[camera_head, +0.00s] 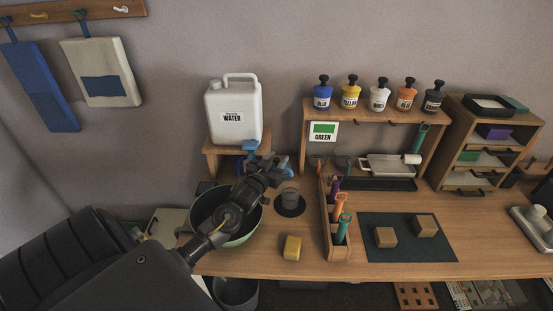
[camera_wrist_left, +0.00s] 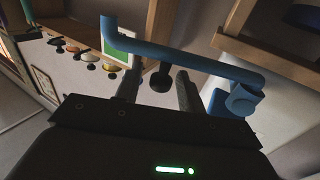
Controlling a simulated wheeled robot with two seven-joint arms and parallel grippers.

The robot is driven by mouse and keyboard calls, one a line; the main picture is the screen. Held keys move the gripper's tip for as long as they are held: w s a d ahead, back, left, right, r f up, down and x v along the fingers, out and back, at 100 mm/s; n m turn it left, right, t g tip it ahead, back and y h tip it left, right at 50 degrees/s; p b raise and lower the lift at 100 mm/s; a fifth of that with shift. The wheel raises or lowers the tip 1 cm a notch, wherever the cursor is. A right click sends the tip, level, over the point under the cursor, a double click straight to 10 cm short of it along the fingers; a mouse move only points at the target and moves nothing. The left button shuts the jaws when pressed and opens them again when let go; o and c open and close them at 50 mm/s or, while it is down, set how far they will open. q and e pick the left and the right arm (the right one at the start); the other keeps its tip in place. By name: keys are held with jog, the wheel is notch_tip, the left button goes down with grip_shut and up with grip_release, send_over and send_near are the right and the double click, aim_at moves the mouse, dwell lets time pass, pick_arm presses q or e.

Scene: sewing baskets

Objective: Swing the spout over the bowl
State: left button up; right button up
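A blue spout (camera_wrist_left: 190,62) runs across the left wrist view from its blue valve body (camera_wrist_left: 240,100), with a bent end at the upper left. A black knob (camera_wrist_left: 160,80) hangs from it. In the head view the blue valve (camera_head: 250,145) shows below the white water jug (camera_head: 232,118); my gripper hides much of the spout. My left gripper (camera_head: 270,170) is at the spout, its fingers (camera_wrist_left: 158,88) either side of the knob with gaps visible. The green bowl (camera_head: 242,240) stands below my left arm, which covers part of it. My right gripper is not in view.
A grey cup on a dark round mat (camera_head: 290,210) stands right of the bowl. A wooden tool holder (camera_head: 327,240), a dark mat with two blocks (camera_head: 380,225) and a bottle shelf (camera_head: 365,108) stand further right.

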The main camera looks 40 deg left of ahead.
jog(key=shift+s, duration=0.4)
pick_arm(q)
grip_shut()
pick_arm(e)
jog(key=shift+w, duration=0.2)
